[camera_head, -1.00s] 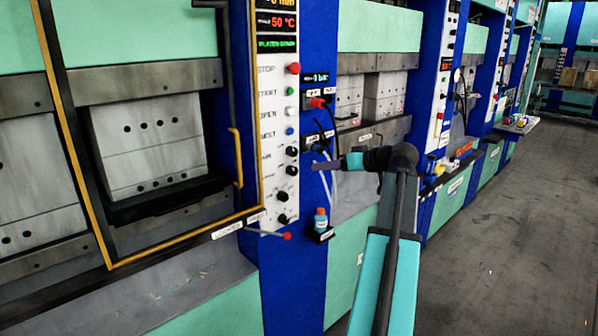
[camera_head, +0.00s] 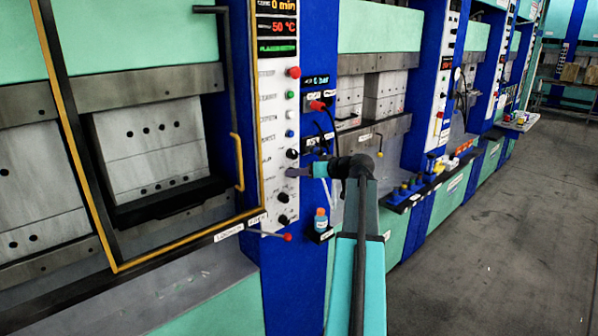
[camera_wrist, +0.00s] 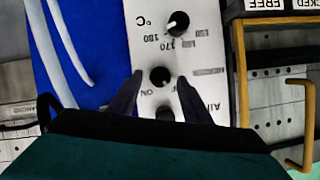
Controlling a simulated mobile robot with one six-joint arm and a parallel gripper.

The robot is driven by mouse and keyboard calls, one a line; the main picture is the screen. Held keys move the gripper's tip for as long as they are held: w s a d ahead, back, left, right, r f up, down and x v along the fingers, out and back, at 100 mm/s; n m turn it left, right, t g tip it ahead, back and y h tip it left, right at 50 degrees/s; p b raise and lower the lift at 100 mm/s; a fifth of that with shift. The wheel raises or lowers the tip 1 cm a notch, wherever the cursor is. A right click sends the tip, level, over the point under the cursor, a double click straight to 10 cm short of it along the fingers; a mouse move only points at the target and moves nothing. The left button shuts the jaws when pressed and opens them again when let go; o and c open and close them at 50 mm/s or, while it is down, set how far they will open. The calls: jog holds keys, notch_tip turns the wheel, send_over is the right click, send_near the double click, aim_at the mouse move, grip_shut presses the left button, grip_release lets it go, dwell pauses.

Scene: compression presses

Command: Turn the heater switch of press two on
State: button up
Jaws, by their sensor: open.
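The white control panel (camera_head: 270,130) of the near press carries coloured buttons and black knobs. In the wrist view, which shows it upside down, a round black knob (camera_wrist: 160,75) has "ON" and "OFF" marked beside it. My gripper (camera_wrist: 160,80) is open, with one dark finger on each side of this knob; I cannot tell whether they touch it. In the head view my gripper (camera_head: 292,172) reaches the panel from the right and hides the knob. No press number is readable.
A temperature dial (camera_wrist: 178,23) and another black knob (camera_wrist: 165,112) are close by. A red-tipped lever (camera_head: 287,237) sticks out below the panel. A small blue bottle (camera_head: 321,221) stands on a shelf. Grey floor (camera_head: 490,230) is open at right.

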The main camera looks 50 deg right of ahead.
jog(key=shift+w+f, duration=0.2)
jog(key=shift+w, duration=0.2)
jog(key=c, duration=1)
jog(key=shift+c, duration=0.2)
